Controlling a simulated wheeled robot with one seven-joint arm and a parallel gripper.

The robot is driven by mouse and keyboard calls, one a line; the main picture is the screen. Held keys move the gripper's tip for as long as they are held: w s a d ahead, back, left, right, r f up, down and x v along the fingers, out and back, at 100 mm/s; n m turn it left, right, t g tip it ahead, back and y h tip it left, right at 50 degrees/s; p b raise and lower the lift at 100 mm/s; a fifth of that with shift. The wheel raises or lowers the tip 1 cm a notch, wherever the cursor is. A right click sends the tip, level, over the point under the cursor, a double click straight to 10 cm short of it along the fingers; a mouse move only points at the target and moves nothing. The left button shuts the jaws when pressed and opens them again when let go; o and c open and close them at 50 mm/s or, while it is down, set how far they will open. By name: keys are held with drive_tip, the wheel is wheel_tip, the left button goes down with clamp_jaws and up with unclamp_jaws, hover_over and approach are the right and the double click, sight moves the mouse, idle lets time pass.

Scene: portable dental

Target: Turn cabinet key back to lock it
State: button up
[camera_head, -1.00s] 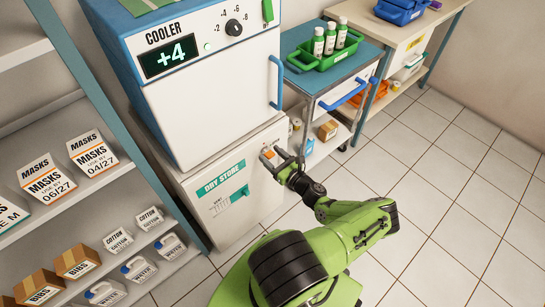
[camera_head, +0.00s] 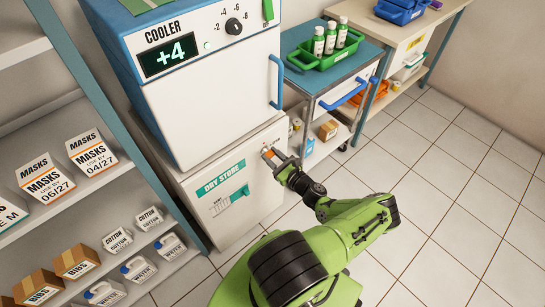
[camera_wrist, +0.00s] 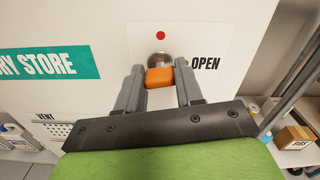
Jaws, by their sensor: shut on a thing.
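The key has an orange head (camera_wrist: 160,77) and sits in the round metal lock (camera_wrist: 159,59) on the white dry store cabinet (camera_head: 251,211). In the wrist view my gripper (camera_wrist: 158,76) has one finger on each side of the orange head and is shut on it. A red dot (camera_wrist: 160,35) is above the lock, and a green dot beside the word OPEN (camera_wrist: 204,64) is to its right. The key's shaft is hidden behind its head. In the head view my gripper (camera_head: 270,155) is at the cabinet front's upper right.
The cooler (camera_head: 215,95) with its blue handle (camera_head: 277,82) stands directly above the dry store. A trolley (camera_head: 335,62) with a green tray (camera_head: 322,55) of bottles stands to the right. Shelves (camera_head: 120,172) with masks and bibs are at left. The tiled floor at right is clear.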

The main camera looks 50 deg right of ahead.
drive_tip(key=n, duration=0.3)
drive_tip(key=shift+w+a+r+n+b, duration=0.1)
drive_tip(key=shift+n+b, duration=0.2)
drive_tip(key=shift+n, duration=0.1)
drive_tip(key=n, duration=0.4)
drive_tip(key=shift+n, duration=0.3)
drive_tip(key=n, duration=0.4)
drive_tip(key=shift+a+b, duration=0.1)
drive_tip(key=shift+b, duration=0.3)
drive_tip(key=shift+f+n, duration=0.2)
drive_tip(key=shift+n, duration=1.5)
drive_tip(key=shift+a, duration=0.1)
drive_tip(key=o, duration=1)
drive_tip(key=shift+o, duration=0.2)
